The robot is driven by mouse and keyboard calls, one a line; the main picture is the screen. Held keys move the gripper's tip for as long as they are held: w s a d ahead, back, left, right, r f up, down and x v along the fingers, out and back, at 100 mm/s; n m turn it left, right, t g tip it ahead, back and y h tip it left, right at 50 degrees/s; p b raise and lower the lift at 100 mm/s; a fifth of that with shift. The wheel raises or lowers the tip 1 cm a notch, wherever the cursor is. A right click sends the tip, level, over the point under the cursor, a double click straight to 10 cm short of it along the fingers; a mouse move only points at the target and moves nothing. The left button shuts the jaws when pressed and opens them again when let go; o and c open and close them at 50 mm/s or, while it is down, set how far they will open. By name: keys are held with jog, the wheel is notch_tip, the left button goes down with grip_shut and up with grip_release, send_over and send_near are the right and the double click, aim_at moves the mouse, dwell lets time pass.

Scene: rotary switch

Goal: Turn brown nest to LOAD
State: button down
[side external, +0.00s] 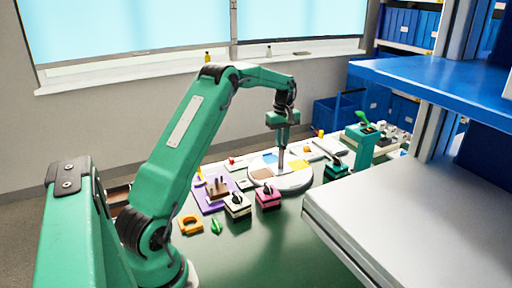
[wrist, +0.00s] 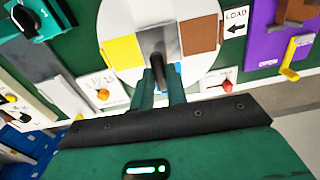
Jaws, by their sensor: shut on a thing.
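A round white turntable (wrist: 125,20) carries coloured nests: brown (wrist: 199,33), yellow (wrist: 122,51), grey and, partly hidden by my fingers, blue. In the side view the brown nest (side external: 262,173) is on the left part of the turntable (side external: 293,183). A white LOAD label (wrist: 235,20) with an arrow pointing left sits just outside the rim, close beside the brown nest. My gripper (wrist: 160,72) is shut on the dark upright knob (wrist: 158,42) at the turntable's middle. My gripper (side external: 280,160) also shows in the side view, pointing down over the turntable. The fingertips' contact is partly hidden.
A purple plate (wrist: 265,35) with a brown block and a yellow lever lies beside the turntable. Other small switches, including a pink-based one (side external: 268,197), surround it. A green post (side external: 360,145) stands to the right. The green tabletop (side external: 240,250) is clear in front.

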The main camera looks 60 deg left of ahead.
jog(key=shift+r+n, duration=0.1)
jog(key=shift+n, duration=0.2)
jog(key=c, duration=1.4)
grip_release()
notch_tip(320, 180, up, 8)
jog(key=shift+f, duration=0.25)
jog(key=shift+r, duration=0.15)
